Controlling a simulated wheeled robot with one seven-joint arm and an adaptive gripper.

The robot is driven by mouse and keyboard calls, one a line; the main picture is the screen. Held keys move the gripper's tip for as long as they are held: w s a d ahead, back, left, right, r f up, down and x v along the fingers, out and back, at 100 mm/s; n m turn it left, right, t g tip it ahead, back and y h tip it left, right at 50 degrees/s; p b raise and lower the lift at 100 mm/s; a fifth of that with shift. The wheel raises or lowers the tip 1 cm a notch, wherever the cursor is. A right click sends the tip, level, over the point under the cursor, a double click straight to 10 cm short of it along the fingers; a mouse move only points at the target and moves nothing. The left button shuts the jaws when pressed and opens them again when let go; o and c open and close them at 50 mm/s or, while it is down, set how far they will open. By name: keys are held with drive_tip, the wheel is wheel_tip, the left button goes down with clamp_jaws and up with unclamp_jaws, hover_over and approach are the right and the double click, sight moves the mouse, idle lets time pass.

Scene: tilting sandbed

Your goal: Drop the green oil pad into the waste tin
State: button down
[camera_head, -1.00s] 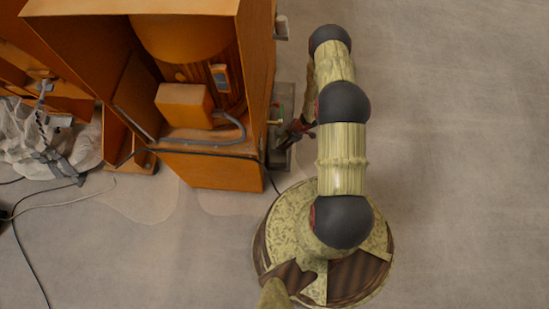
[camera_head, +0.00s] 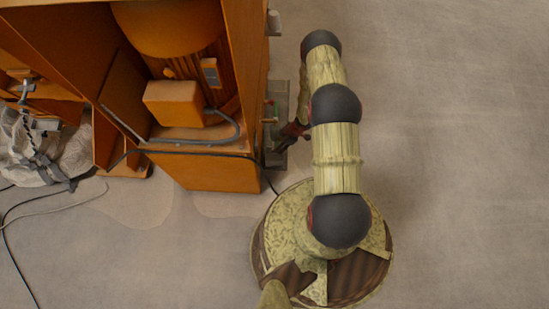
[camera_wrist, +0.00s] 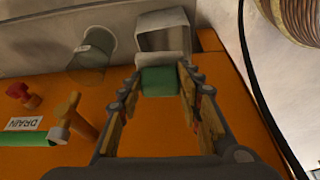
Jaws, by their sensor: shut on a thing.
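The green oil pad (camera_wrist: 161,82) shows in the wrist view between the fingertips of my gripper (camera_wrist: 161,70), which is shut on it. A pale grey, squarish open container (camera_wrist: 164,37) lies just beyond the fingertips. A grey round cup-like vessel (camera_wrist: 95,48) stands to its left, against the pale wall. I cannot tell for sure which of the two is the waste tin. In the head view my gripper (camera_head: 291,134) is small and dark beside the orange cabinet, partly hidden by my arm. The pad cannot be made out there.
The wrist view shows an orange panel with a red knob (camera_wrist: 22,93), a DRAIN label (camera_wrist: 24,124), an orange handle (camera_wrist: 72,117) and a green bar (camera_wrist: 25,139). A dark cable (camera_wrist: 254,80) runs at right. The orange cabinet (camera_head: 215,175) stands left of my arm; the floor at right is clear.

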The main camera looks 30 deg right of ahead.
drive_tip(key=c, duration=1.3)
unclamp_jaws()
drive_tip(key=shift+o, duration=0.8)
drive_tip(key=shift+r, duration=0.15)
drive_tip(key=v, duration=1.1)
drive_tip(key=shift+d+r, duration=0.2)
drive_tip(key=shift+r, duration=0.15)
drive_tip(key=shift+s, duration=0.1)
